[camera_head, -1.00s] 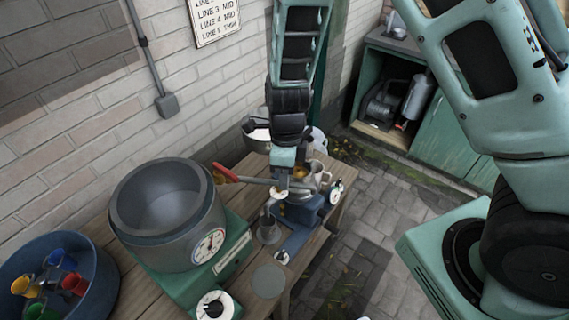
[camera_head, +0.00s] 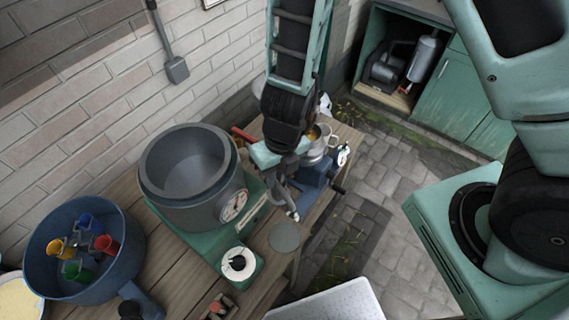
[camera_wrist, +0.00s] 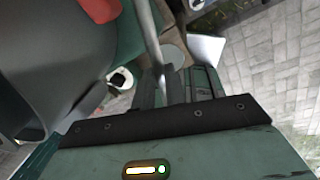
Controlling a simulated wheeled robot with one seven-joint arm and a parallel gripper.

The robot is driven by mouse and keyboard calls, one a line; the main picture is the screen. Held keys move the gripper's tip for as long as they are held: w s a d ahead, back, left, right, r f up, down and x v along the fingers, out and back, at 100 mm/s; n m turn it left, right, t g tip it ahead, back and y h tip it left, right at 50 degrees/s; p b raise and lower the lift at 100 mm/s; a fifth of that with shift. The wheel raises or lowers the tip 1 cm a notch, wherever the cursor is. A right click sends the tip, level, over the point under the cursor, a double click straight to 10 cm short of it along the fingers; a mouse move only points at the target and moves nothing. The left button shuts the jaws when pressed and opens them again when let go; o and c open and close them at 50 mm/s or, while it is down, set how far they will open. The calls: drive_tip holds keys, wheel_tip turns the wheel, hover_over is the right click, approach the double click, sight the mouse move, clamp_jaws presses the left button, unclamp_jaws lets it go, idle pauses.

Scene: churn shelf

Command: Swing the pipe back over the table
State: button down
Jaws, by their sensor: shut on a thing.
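My gripper (camera_head: 280,178) hangs over the right part of the wooden table. In the wrist view its fingers (camera_wrist: 174,84) are shut on a grey pipe (camera_wrist: 146,32), which runs up and away from them. In the head view a grey length of pipe (camera_head: 280,197) shows just below the gripper, slanting down toward the table's front edge. My wrist hides much of it. A red part (camera_head: 242,135) shows left of the gripper; I cannot tell whether it joins the pipe. The wooden table (camera_head: 180,283) lies below.
A large grey pot (camera_head: 185,205) stands on a green scale (camera_head: 200,238) left of the gripper. A blue basin (camera_head: 110,285) holds several coloured cups. A blue device (camera_head: 318,180) and metal pot (camera_head: 318,150) stand close on the right. A white panel (camera_head: 330,303) is in front.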

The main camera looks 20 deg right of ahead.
drive_tip(key=shift+a+m, duration=0.6)
drive_tip(key=shift+a, duration=0.15)
drive_tip(key=c, duration=1.4)
unclamp_jaws()
drive_tip(key=shift+c, duration=0.2)
drive_tip(key=shift+s, duration=0.1)
wheel_tip(320, 180, up, 17)
drive_tip(key=d+p, duration=0.2)
drive_tip(key=p, duration=0.5)
drive_tip(key=shift+w+d+r, duration=0.15)
drive_tip(key=shift+w+d, duration=0.05)
drive_tip(key=shift+d, duration=0.1)
